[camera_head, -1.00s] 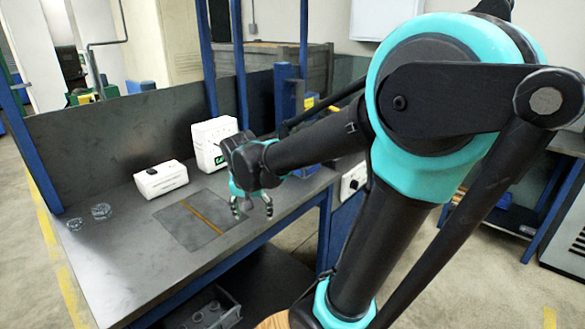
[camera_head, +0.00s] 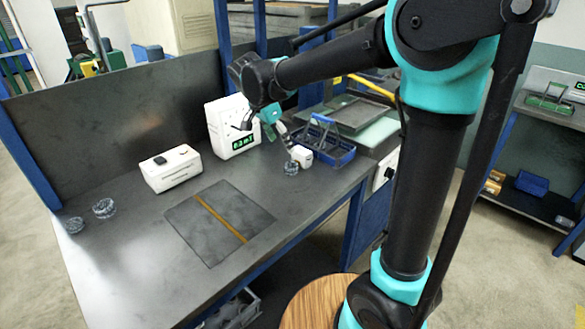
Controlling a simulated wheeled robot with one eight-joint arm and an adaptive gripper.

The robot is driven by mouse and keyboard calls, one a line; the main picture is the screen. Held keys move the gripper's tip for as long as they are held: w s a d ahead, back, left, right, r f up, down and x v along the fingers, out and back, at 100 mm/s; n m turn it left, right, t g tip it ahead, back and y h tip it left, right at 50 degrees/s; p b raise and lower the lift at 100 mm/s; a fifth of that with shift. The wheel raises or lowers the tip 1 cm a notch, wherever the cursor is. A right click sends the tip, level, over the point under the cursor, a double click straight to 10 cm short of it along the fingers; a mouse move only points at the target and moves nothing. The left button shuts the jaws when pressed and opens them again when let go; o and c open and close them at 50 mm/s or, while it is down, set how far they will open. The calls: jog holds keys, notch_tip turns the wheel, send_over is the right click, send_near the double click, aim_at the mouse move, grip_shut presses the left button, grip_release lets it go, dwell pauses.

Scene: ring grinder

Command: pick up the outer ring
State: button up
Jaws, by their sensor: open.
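Two small grey metallic rings lie on the left end of the table: a larger-looking ring (camera_head: 104,208) and another ring (camera_head: 75,224) nearer the left edge. A third small ring-like part (camera_head: 291,168) lies at the right, just below a small white object (camera_head: 302,156). I cannot tell which of these is the outer ring. My gripper (camera_head: 277,138) is open above the right part of the table, fingers pointing down, close to the white object and the third ring. Whether it touches them is unclear.
The workbench (camera_head: 120,270) has a dark square plate with a yellow stripe (camera_head: 218,217) at its middle. A white box (camera_head: 170,168) and a white device with a green display (camera_head: 232,128) stand behind. A blue basket (camera_head: 335,152) stands right of my gripper. The left front is clear.

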send_near(289, 163)
jog(key=shift+s+d+f, duration=0.15)
jog(key=shift+d+f, duration=0.3)
jog(key=shift+f, duration=0.1)
jog(key=shift+s+d+f, duration=0.15)
jog(key=shift+d+f, duration=0.3)
jog(key=shift+f, duration=0.15)
jog(key=shift+s+x, duration=0.15)
jog(key=shift+x, duration=1.25)
jog(key=shift+s+x, duration=0.15)
jog(key=shift+x, duration=1.25)
jog(key=shift+a+f, duration=0.1)
jog(key=shift+a, duration=0.1)
jog(key=shift+c, duration=0.3)
jog(key=c, duration=1.4)
